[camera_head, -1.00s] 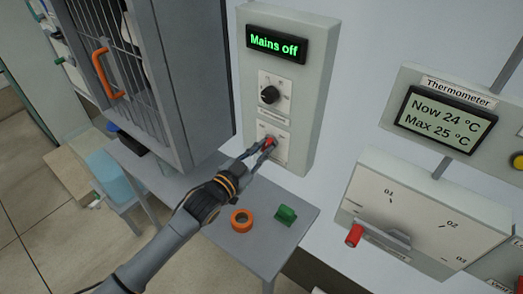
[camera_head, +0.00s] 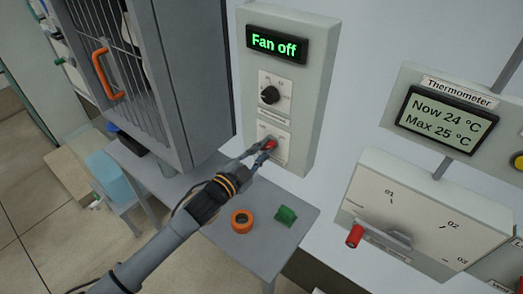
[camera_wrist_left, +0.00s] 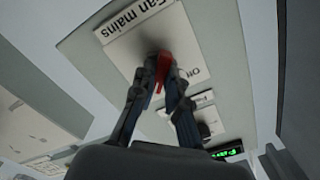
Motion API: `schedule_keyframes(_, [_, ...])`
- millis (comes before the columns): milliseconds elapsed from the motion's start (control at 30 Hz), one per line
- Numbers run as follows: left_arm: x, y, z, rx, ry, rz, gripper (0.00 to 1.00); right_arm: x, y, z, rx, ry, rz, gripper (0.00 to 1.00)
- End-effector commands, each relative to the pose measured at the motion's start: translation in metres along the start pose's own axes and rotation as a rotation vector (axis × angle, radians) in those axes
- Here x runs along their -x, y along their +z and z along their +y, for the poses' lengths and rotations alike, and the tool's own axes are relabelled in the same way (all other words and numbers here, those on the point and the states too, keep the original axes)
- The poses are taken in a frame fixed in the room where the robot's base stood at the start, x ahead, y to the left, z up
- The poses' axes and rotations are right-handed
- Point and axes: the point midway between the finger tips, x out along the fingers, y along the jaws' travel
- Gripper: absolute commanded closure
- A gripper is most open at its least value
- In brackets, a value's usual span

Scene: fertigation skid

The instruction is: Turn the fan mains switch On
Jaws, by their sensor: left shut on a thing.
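The fan mains switch is a red knob (camera_head: 270,144) on a white plate low on the grey control box (camera_head: 310,100). It also shows in the left wrist view as a red handle (camera_wrist_left: 163,72) on the plate labelled "Fan mains" (camera_wrist_left: 140,28). My left gripper (camera_head: 265,149) is shut on the red knob, its fingers on either side of it and partly hiding it. The display (camera_head: 276,45) at the top of the box reads "Fan off". A black rotary knob (camera_head: 270,95) sits on the plate above. My right gripper is not in view.
A grey table (camera_head: 265,245) below holds an orange ring (camera_head: 242,220) and a green part (camera_head: 286,215). A barred cabinet (camera_head: 150,80) stands close on the left. On the right are a thermometer (camera_head: 447,120) and a lever panel (camera_head: 430,205) with a red-ended handle.

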Motion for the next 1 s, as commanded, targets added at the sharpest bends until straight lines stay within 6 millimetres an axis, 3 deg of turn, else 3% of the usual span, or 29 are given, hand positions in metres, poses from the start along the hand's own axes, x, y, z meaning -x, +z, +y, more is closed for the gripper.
schedule_keyframes(233, [0.000, 0.001, 0.000, -0.004, 0.001, -0.001, 1.00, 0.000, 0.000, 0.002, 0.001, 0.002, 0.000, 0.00])
schedule_keyframes(267, [0.000, 0.001, 0.000, -0.004, 0.001, -0.001, 0.85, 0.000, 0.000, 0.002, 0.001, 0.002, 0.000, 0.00])
schedule_keyframes(367, [0.000, 0.001, 0.000, -0.003, 0.001, -0.001, 0.64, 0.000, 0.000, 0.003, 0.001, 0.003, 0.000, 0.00])
schedule_keyframes(767, [0.006, 0.001, 0.001, 0.000, 0.001, -0.001, 0.64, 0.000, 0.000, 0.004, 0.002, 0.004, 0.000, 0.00])
schedule_keyframes(1000, [0.050, 0.002, 0.002, 0.000, 0.003, -0.004, 0.64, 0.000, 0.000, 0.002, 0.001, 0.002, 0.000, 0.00])
